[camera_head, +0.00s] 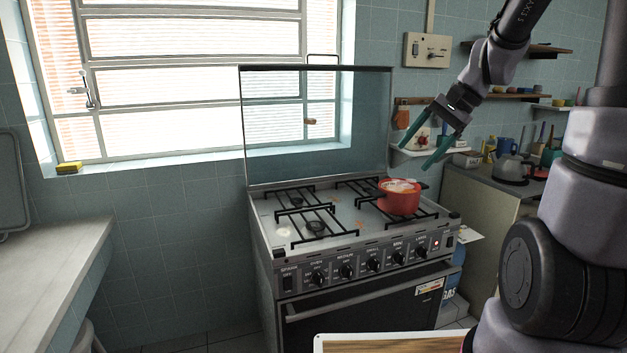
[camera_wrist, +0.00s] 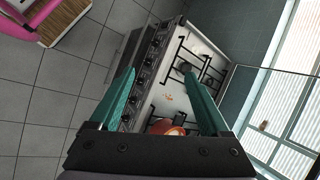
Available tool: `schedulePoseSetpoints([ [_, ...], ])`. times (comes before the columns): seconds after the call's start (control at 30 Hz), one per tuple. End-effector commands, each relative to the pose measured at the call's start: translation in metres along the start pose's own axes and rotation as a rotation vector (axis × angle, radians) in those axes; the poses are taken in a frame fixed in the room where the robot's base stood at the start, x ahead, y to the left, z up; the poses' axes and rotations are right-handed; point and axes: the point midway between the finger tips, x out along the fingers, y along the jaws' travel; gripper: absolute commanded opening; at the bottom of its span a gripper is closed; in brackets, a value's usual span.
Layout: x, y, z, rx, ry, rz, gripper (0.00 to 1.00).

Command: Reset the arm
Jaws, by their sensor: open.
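My gripper (camera_head: 420,158) has two teal fingers spread apart with nothing between them. It hangs in the air above and to the right of the red pot, and does not touch it. In the wrist view the two fingers (camera_wrist: 165,97) are apart on either side of the stove. My arm comes down to the gripper from the top right in the head view.
A red pot (camera_head: 398,203) stands on the right side of the stove (camera_head: 335,225); it is partly hidden in the wrist view (camera_wrist: 168,127). The raised glass lid (camera_head: 315,130) is behind the burners. A kettle (camera_head: 512,170) stands on the right counter. The left counter (camera_head: 40,275) is clear.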

Motion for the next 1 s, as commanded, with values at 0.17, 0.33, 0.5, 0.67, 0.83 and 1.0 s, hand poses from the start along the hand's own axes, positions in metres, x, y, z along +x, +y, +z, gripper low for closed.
schedulePoseSetpoints([
  [0.17, -0.04, 0.01, 0.049, -0.203, 0.169, 0.055, 0.81],
  [0.33, -0.073, 0.027, 0.085, -0.375, 0.33, 0.079, 0.81],
  [0.5, -0.097, 0.043, 0.108, -0.501, 0.459, 0.08, 0.81],
  [0.67, -0.107, 0.052, 0.117, -0.559, 0.522, 0.076, 0.81],
  [0.83, -0.109, 0.054, 0.119, -0.57, 0.535, 0.076, 0.81],
  [1.0, -0.109, 0.053, 0.118, -0.569, 0.534, 0.076, 0.81],
])
